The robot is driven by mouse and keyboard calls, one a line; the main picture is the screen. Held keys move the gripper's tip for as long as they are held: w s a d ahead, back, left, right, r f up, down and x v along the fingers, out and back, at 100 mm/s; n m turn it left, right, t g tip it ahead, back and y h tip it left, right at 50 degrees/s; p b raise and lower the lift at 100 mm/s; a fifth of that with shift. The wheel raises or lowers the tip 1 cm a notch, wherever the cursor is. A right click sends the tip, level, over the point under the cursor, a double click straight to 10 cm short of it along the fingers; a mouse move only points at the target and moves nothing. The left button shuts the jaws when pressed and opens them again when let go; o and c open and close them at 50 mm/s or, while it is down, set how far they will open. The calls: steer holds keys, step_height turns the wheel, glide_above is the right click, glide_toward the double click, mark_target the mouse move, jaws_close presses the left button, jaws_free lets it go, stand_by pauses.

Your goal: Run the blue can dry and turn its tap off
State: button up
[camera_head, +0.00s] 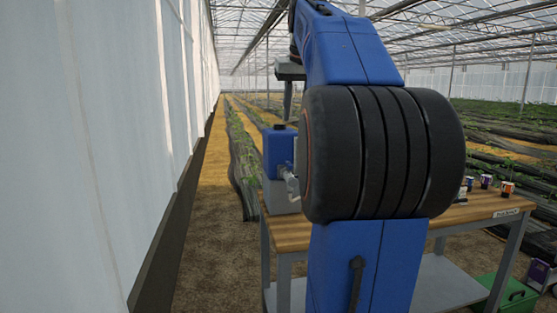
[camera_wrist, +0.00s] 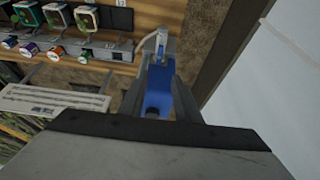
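The blue can (camera_head: 279,150) stands upright on a grey stand (camera_head: 281,197) at the left end of the wooden bench. Its pale tap (camera_head: 290,180) shows low on its right side, partly hidden by my arm. I cannot tell whether the tap is open. My gripper (camera_head: 288,112) points down just above the can. In the wrist view, my gripper (camera_wrist: 161,68) has its grey fingers apart, and the blue can (camera_wrist: 158,92) with its dark cap (camera_wrist: 152,112) shows between them. I see no clear contact. The tap fitting (camera_wrist: 160,42) lies beyond the fingertips. The can's contents are hidden.
Small coloured containers (camera_head: 487,182) stand at the bench's right end. A green crate (camera_head: 507,295) is on the floor. A white wall (camera_head: 120,130) runs along the left.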

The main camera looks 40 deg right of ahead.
mark_target(289, 163)
steer(key=x, duration=1.7)
steer(key=shift+s+d+f, duration=0.1)
steer(key=shift+f, duration=0.05)
jaws_close()
